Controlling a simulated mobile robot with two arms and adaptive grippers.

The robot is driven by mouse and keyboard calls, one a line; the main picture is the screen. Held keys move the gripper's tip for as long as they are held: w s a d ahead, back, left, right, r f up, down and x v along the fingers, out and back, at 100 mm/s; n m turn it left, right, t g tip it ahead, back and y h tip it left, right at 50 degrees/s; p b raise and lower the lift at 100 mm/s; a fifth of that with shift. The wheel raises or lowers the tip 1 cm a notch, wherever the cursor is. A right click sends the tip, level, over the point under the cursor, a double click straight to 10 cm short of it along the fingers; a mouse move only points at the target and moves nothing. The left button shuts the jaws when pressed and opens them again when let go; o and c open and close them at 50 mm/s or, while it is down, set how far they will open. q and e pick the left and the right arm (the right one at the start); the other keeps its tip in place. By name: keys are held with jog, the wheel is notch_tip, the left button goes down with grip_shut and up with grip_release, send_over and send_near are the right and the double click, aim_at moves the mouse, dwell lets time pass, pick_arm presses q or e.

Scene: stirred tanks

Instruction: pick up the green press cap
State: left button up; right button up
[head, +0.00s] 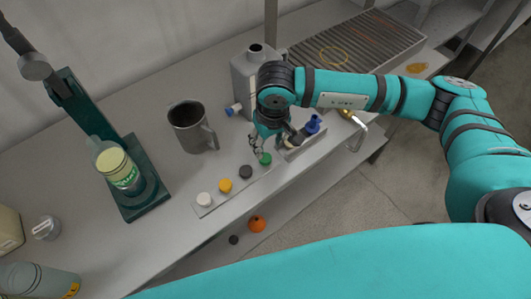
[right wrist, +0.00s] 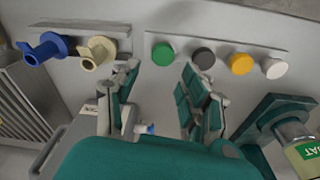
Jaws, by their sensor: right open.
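The green press cap (head: 265,158) is a small round cap at the right end of a row of caps on a grey strip. In the right wrist view the green cap (right wrist: 164,53) lies just beyond the gap between my fingertips. My right gripper (head: 268,147) is open and empty, pointing down close to the cap in the head view. In the right wrist view the two fingers of my right gripper (right wrist: 160,72) are spread apart, and I see no contact with the cap. My left gripper is not in view.
A dark cap (head: 246,171), a yellow cap (head: 225,185) and a white cap (head: 204,199) share the strip. A blue valve (right wrist: 46,50) and a beige valve (right wrist: 97,51) are beside it. A grey mug (head: 188,130) and a grey canister (head: 242,80) stand behind.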

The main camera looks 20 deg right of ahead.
aim_at(265, 157)
jog(key=shift+w+f, duration=0.1)
jog(key=shift+f, duration=0.65)
jog(key=f+p, duration=0.2)
jog(key=f, duration=0.1)
jog(key=f+p, duration=0.1)
jog(key=shift+w+a+f, duration=0.15)
jog(key=shift+a+f, duration=0.15)
jog(key=shift+f, duration=0.1)
jog(key=shift+w+f, duration=0.1)
jog(key=shift+f, duration=0.2)
jog(key=c, duration=0.4)
